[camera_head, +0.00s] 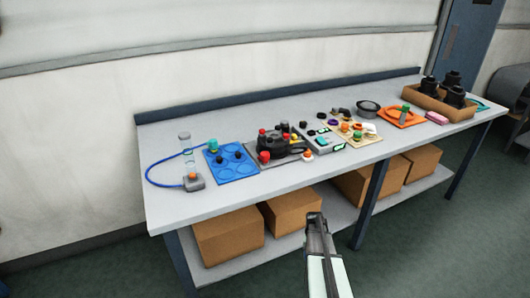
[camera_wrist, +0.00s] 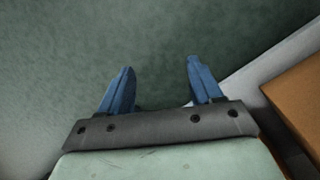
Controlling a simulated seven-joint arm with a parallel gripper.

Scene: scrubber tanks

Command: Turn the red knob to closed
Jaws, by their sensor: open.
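Several small red knobs or buttons sit on a dark device on a grey plate (camera_head: 290,157) at the left-middle of the workbench (camera_head: 230,187). One red knob (camera_head: 264,157) stands at the plate's front left corner; another red part (camera_head: 262,132) is behind it. I cannot tell which is the task's knob or how it is turned. My gripper (camera_head: 316,217) is in front of the bench, below the top's front edge and apart from the knobs. In the wrist view my gripper (camera_wrist: 157,80) is open and empty, its two blue fingers apart over the green floor.
Boards, an orange mat and a crate (camera_head: 427,103) with black parts are at right. Cardboard boxes (camera_head: 228,235) fill the lower shelf. Floor before the bench is clear.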

